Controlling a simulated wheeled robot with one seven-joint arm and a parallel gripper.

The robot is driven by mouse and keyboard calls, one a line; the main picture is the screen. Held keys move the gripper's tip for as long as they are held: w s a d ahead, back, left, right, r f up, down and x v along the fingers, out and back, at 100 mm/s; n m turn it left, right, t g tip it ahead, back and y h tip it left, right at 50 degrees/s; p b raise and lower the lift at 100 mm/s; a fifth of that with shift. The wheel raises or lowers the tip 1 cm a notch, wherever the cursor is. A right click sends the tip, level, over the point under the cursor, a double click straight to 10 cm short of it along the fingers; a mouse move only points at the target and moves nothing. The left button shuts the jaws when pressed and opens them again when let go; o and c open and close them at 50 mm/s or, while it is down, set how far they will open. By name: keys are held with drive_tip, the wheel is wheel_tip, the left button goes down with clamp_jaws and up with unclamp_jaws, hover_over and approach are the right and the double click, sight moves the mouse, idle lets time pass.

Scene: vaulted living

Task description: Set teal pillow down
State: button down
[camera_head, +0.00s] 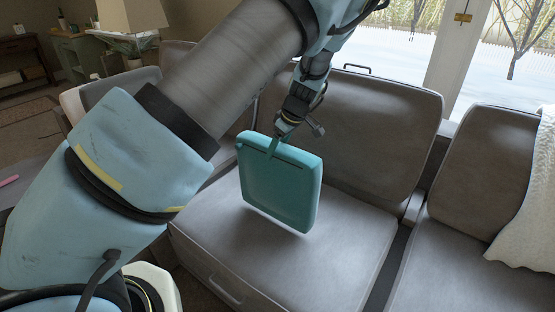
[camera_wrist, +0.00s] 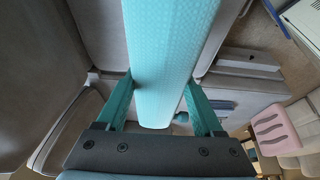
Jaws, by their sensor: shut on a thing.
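The teal pillow (camera_head: 278,185) hangs upright from my gripper (camera_head: 272,150), close over the seat cushion of the grey sofa (camera_head: 370,225) in the head view. A dark shadow lies along its lower edge; I cannot tell if that edge touches the seat. In the wrist view the pillow (camera_wrist: 168,60) runs lengthwise between the two teal fingers of my gripper (camera_wrist: 158,105), which are shut on its edge. My arm covers the left side of the head view.
The sofa's backrest (camera_head: 370,130) rises behind the pillow. A second seat lies to the right, with a white knitted throw (camera_head: 530,200). The seat in front and to the right of the pillow is clear. A pink chair (camera_wrist: 273,130) shows in the wrist view.

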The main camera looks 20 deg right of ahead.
drive_tip(key=shift+f, duration=1.8)
unclamp_jaws()
